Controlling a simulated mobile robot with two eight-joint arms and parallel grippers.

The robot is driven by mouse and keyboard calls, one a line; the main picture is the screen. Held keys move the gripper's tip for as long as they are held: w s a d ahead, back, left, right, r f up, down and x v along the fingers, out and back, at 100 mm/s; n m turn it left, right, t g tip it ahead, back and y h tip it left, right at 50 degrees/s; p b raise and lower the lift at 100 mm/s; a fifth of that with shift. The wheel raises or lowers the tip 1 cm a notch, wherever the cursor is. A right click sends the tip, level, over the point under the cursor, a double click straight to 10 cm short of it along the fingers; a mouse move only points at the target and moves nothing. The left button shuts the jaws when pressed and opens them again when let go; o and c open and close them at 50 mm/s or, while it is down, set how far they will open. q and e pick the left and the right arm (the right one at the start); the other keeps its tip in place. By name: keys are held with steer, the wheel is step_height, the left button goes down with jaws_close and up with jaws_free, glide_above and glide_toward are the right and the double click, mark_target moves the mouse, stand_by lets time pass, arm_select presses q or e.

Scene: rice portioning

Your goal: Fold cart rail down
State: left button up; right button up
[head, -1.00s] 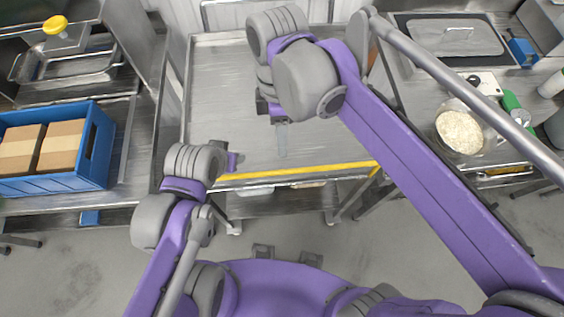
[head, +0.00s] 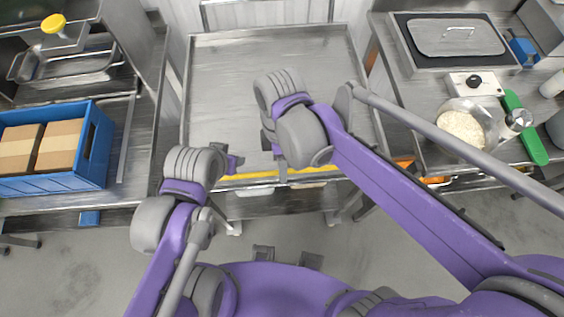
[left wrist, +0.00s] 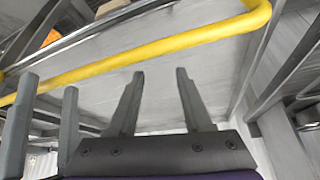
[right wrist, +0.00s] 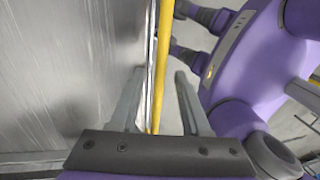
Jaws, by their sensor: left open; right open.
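The cart's yellow rail (head: 253,176) runs along the near edge of a steel cart top (head: 220,80). My right gripper (head: 281,162) is open over the rail. In the right wrist view the rail (right wrist: 163,50) passes between the open fingers (right wrist: 159,73), without being clamped. My left gripper (head: 236,163) is open near the rail's left end. In the left wrist view the rail (left wrist: 135,63) with its bent corner crosses just beyond the open fingertips (left wrist: 160,74).
A blue crate of cardboard boxes (head: 100,150) stands on the left counter. The right counter holds a rice bowl (head: 462,128), a scale (head: 474,84), a green object (head: 526,130) and a lidded pan (head: 455,38). The cart top is bare.

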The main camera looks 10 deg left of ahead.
jaws_close()
stand_by(1.3)
